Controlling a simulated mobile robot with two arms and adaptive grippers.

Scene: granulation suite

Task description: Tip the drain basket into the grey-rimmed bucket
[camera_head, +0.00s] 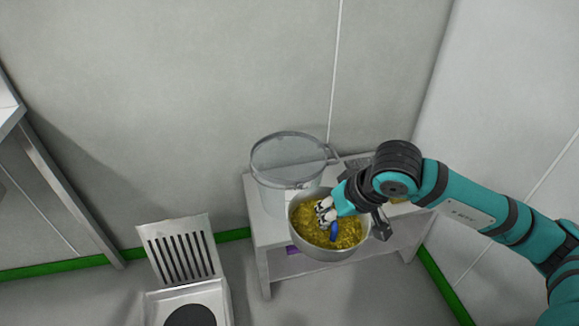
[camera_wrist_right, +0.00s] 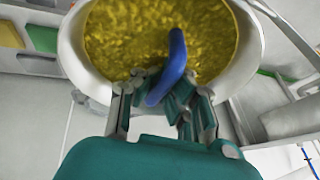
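The drain basket (camera_head: 330,252) is a round pale metal bowl with yellow granular contents and a blue handle (camera_head: 333,233). It is roughly level, at the front of a small grey bench, and overlaps the bench's front edge in the head view. The grey-rimmed bucket (camera_head: 272,186) is clear-walled and stands upright on the bench just behind and left of the basket. My right gripper (camera_head: 326,211) is over the basket. In the right wrist view its fingers (camera_wrist_right: 165,92) close around the blue handle (camera_wrist_right: 177,55), below the basket rim (camera_wrist_right: 246,50). My left gripper is out of view.
The bench (camera_head: 258,229) has a lower shelf with a purple item (camera_head: 292,249). A slotted metal unit (camera_head: 182,250) stands on the floor to the left. Walls close off the back and right. Open floor lies in front of the bench.

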